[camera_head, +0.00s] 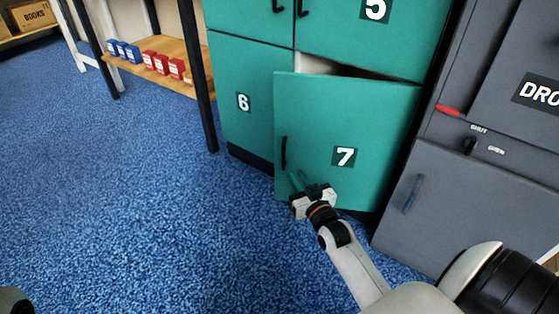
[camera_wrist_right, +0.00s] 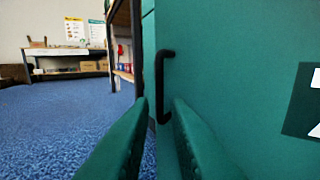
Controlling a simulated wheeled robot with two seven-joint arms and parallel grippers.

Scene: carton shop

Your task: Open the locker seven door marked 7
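The locker door marked 7 (camera_head: 380,115) is teal and stands partly open. A pale interior shows in the gap above its top edge. Its black vertical bar handle (camera_head: 283,152) is on the door's left side. My right gripper (camera_head: 298,181) is in front of the door, near the handle's lower end. In the right wrist view its two teal fingers (camera_wrist_right: 160,110) are apart, with the handle (camera_wrist_right: 160,75) standing between and beyond their tips. I cannot tell whether a finger touches the handle or door. My left gripper is not in view.
Locker door 6 (camera_head: 240,100) is shut to the left, and door 5 (camera_head: 405,35) is above. A grey cabinet (camera_head: 430,195) stands to the right. A shelf (camera_head: 185,78) with small red and blue boxes is at the back left. The blue carpet (camera_head: 130,200) is clear in front.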

